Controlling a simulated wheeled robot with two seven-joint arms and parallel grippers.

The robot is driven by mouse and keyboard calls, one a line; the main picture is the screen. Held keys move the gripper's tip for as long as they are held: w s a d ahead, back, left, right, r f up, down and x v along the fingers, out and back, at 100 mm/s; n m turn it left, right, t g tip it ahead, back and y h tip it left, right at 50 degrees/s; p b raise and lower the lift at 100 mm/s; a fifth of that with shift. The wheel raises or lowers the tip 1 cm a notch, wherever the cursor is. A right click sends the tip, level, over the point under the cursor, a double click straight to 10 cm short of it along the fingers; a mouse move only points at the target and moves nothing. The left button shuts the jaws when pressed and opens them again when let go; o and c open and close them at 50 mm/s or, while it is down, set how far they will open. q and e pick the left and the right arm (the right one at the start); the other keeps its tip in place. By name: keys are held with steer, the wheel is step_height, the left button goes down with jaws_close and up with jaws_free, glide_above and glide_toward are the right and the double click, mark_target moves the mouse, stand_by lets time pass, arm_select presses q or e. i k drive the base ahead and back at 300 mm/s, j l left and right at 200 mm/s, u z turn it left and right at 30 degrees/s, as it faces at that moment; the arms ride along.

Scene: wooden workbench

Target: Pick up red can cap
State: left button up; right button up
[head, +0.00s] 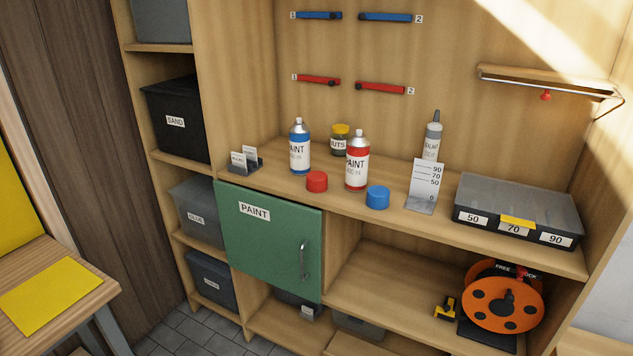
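The red can cap (317,181) stands on the wooden workbench top (290,189), near its front edge and above the green cabinet door. Just right of and behind it is a red spray paint can (357,163) with a bare silver top. A blue spray paint can (299,148) stands behind the cap to the left, also uncapped. A blue can cap (378,197) sits to the right of the red can. Neither of my grippers shows in the head view.
A jar labelled for nuts (340,141), a sealant tube (432,142) and a marked gauge stand (422,187) stand near the cans. A grey organizer case (518,212) fills the right. The green door (271,240) is shut. An orange reel (503,298) sits on the lower shelf.

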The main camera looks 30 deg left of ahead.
mark_target(316, 180)
steer(key=i+u, duration=0.2)
steer(key=i, duration=0.2)
steer(key=i+l+u, duration=0.25)
steer(key=i, duration=0.15)
steer(key=i+l+u, duration=0.2)
steer(key=i, duration=0.15)
steer(key=j, duration=0.1)
